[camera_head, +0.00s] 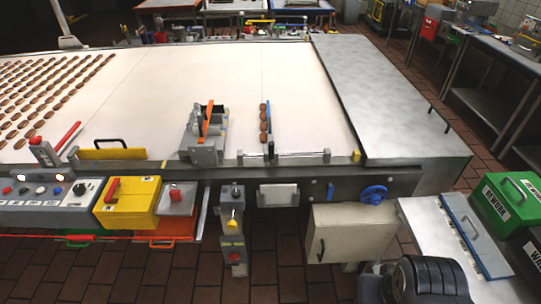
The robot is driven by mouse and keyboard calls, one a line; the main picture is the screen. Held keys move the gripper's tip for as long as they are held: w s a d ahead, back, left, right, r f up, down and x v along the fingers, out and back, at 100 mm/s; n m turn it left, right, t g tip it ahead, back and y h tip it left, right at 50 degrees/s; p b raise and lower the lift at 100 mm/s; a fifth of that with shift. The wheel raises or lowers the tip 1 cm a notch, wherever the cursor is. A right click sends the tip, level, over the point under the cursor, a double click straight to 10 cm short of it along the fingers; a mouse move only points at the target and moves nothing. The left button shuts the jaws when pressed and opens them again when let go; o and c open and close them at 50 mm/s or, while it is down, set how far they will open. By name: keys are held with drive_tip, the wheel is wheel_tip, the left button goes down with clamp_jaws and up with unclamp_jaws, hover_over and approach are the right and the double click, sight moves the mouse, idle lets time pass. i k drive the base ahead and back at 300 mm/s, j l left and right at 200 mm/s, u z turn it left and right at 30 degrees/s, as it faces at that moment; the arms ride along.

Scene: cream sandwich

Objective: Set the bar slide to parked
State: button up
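What looks like the bar slide is a thin metal rail (298,155) along the conveyor's near edge, with end blocks at its left and right. A small upright carriage (271,149) sits on the rail, left of its middle. A blue bar (269,137) reaches from near the carriage over the white belt, with several brown biscuits (264,115) lined up along its left side. No marking for the parked position is readable. My gripper is not in view, so its opening and any hold cannot be seen.
Left of the rail stands a grey fixture with an orange lever (207,119). Below are a blue handwheel (374,194), a cream cabinet (350,233) and a yellow box (128,203). A side table with a hinged rack (473,235) and green REWORK bin (508,205) stands at right.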

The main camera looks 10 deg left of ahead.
sight(272, 157)
drive_tip(key=i+j+u, duration=0.2)
drive_tip(key=i+j, duration=0.2)
drive_tip(key=i+j+u, duration=0.15)
drive_tip(key=i+j, duration=0.2)
drive_tip(key=i, duration=0.15)
